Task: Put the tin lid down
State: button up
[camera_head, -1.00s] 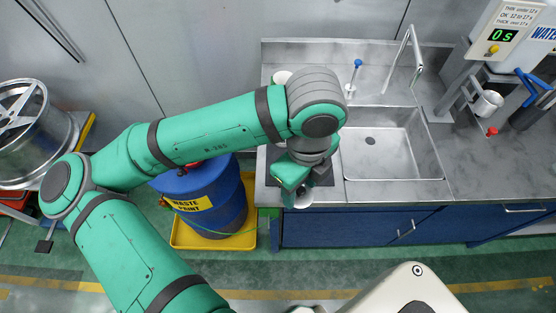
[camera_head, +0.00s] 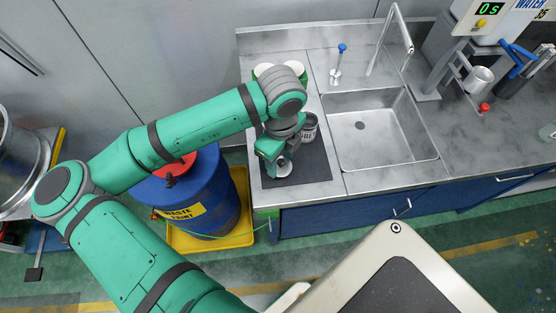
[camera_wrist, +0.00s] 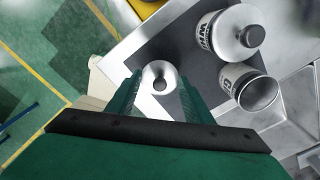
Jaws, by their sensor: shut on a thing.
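My gripper (camera_wrist: 160,92) is shut on the tin lid (camera_wrist: 161,70), a pale metal disc with a dark round centre. In the head view my gripper (camera_head: 274,160) holds the lid (camera_head: 284,172) over the dark mat (camera_head: 312,174) at the left end of the counter. The mat also shows in the wrist view (camera_wrist: 182,42). I cannot tell whether the lid touches it. An open tin (camera_wrist: 256,90) stands to the right of the lid in the wrist view, with a lidded, knobbed tin (camera_wrist: 222,36) beyond it. One labelled tin (camera_head: 309,127) shows behind my gripper in the head view.
A sink (camera_head: 375,130) lies right of the mat. A blue waste paint drum (camera_head: 195,195) on a yellow tray (camera_head: 245,205) stands left of the counter. Pale cups (camera_head: 264,70) are behind my arm. The mat's front right part is clear.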

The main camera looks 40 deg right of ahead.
aim_at(280, 161)
jog(key=shift+w+a+f, duration=0.1)
jog(key=shift+w+f, duration=0.1)
jog(key=shift+f, duration=1)
jog(key=shift+s+f, duration=0.25)
jog(key=shift+f, duration=0.1)
jog(key=o, duration=1)
notch_tip(280, 161, up, 12)
jog(key=shift+r, duration=0.15)
jog(key=shift+w, duration=0.1)
